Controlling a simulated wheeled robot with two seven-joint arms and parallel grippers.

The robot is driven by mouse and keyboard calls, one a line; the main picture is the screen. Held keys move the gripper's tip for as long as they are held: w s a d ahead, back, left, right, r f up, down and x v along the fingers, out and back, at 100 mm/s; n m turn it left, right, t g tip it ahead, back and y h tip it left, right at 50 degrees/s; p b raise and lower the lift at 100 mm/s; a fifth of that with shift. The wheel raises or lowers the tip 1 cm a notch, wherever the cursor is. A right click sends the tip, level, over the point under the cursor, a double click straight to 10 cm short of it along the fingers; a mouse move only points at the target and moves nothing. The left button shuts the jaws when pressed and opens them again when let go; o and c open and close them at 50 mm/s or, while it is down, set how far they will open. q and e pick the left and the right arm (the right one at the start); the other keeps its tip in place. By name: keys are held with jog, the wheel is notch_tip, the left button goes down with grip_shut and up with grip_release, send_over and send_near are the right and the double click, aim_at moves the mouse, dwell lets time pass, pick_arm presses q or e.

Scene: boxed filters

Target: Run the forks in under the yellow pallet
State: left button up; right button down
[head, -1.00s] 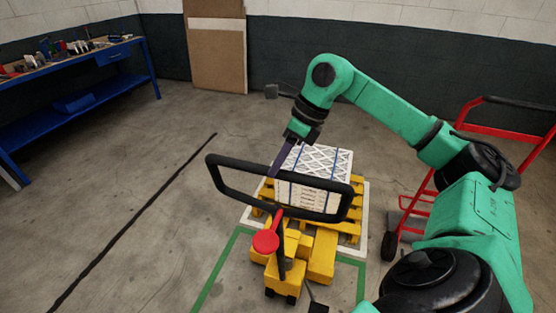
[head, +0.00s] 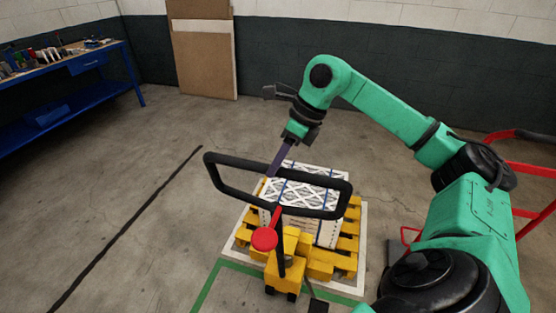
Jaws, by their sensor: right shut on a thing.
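The yellow pallet (head: 347,243) lies on a white-edged floor patch and carries a white box with a lattice top (head: 304,190) and blue straps. The yellow pallet jack (head: 283,270) stands at its near side, facing it. The jack's forks point toward the pallet; their visible part is short, and their tips are hidden. The jack's black loop handle (head: 341,198) stands up in front of the box, with a red lever (head: 264,239) below. My right gripper (head: 271,174) is shut on the handle's upper bar, towards its left. My left gripper is out of view.
A green floor line (head: 212,285) runs around the near side of the patch. A red hand truck (head: 530,172) stands at the right. A blue workbench (head: 132,72) is at the far left. Brown panels (head: 203,60) lean on the back wall. The floor at left is clear.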

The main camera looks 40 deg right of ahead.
jog(key=shift+f, duration=0.25)
jog(key=c, duration=0.6)
grip_release()
jog(key=shift+d, duration=0.1)
jog(key=shift+w+d, duration=0.15)
jog(key=shift+r, duration=0.6)
jog(key=p+v, duration=0.2)
jog(key=v, duration=1.1)
jog(key=shift+d+r, duration=0.2)
jog(key=shift+d, duration=0.05)
